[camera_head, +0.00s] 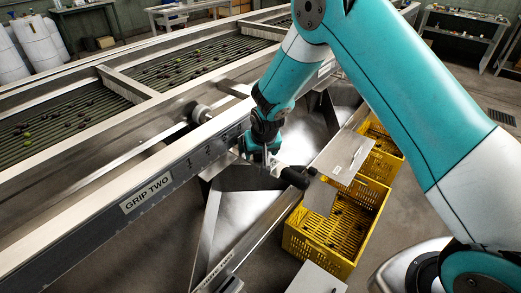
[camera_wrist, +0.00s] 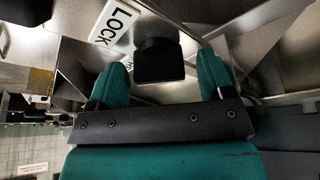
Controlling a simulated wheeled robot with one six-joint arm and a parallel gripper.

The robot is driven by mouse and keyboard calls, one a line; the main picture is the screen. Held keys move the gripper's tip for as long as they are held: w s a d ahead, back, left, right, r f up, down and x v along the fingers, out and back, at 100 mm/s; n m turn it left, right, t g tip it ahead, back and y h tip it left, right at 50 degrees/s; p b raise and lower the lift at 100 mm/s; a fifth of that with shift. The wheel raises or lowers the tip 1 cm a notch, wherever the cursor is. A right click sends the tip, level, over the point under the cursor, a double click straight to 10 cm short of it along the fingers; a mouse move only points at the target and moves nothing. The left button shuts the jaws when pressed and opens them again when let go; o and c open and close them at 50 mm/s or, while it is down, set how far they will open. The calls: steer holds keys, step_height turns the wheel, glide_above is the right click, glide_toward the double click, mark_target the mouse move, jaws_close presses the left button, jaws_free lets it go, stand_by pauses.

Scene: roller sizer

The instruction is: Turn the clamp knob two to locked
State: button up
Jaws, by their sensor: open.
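In the wrist view, a black knob (camera_wrist: 158,60) stands between the two teal fingers of my gripper (camera_wrist: 160,72). The gripper is open, with a gap on each side of the knob. A white label reading LOCK (camera_wrist: 115,22) lies just to the left of the knob. The knob's pointer is not readable.
A metal chute (camera_head: 240,208) and plate (camera_head: 342,155) lie below and right of my gripper. Yellow crates (camera_head: 325,232) stand on the floor beneath. The roller deck (camera_head: 60,125) with several small fruits lies behind the rail (camera_head: 70,220).

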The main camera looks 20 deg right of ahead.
steer(key=shift+f, duration=0.15)
steer(key=shift+c, duration=0.4)
steer(key=c, duration=0.8)
steer(key=shift+c, duration=0.2)
steer(key=shift+m, duration=0.3)
steer(key=m+h+b, duration=0.1)
steer(key=m, duration=0.1)
steer(key=m+b, duration=0.2)
steer(key=shift+w+a+f+m+g+h, duration=0.1)
steer(key=shift+m+g+h, duration=0.2)
steer(key=shift+h, duration=0.1)
steer(key=m+b, duration=0.1)
steer(key=m, duration=0.1)
steer(key=m+g+h+b, duration=0.1)
steer(key=m, duration=0.2)
steer(key=shift+h, duration=0.3)
steer(key=shift+r, duration=0.2)
